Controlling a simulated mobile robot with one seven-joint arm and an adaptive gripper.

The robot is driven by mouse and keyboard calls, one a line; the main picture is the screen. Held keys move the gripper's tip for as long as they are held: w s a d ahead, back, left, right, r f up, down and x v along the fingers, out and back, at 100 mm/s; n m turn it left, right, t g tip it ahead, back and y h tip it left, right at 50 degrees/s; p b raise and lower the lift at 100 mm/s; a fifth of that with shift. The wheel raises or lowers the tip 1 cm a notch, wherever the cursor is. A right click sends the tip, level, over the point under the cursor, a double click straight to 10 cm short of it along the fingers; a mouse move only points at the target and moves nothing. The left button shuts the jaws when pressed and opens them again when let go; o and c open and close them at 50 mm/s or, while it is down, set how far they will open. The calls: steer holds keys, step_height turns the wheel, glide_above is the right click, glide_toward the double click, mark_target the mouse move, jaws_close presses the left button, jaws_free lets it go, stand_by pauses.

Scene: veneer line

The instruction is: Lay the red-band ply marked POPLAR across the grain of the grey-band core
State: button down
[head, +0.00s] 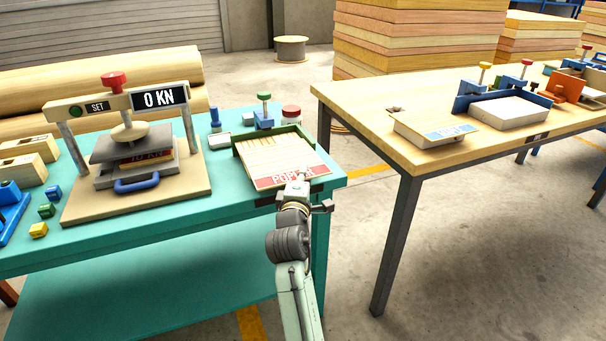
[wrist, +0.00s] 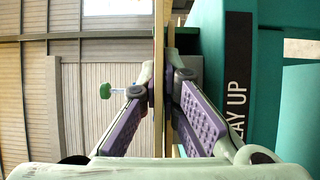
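The red-band ply marked POPLAR (head: 275,160) lies in or just over a green-edged rack (head: 240,165) at the right end of the teal table, its red band facing the front. My gripper (head: 300,187) is at that band. In the wrist view, my fingertips (wrist: 162,85) close from both sides on the thin ply (wrist: 158,40), seen edge-on. The press (head: 125,140) stands to the left, with a small stack (head: 135,162) between its plates showing a dark red band. I cannot make out a grey-band core.
A red-lidded jar (head: 291,113) and a green-knobbed clamp (head: 264,112) stand behind the rack. Small coloured blocks (head: 46,210) lie left of the press. A floor gap separates the tables.

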steer(key=shift+f, duration=0.25)
steer(key=c, duration=1.7)
jaws_free()
steer(key=shift+s, duration=0.1)
steer(key=s, duration=0.4)
steer(key=s+a, duration=0.1)
steer(key=s, duration=0.2)
steer(key=s+a, duration=0.1)
steer(key=s, duration=0.3)
steer(key=shift+s+a+f, duration=0.15)
steer(key=shift+s, duration=0.2)
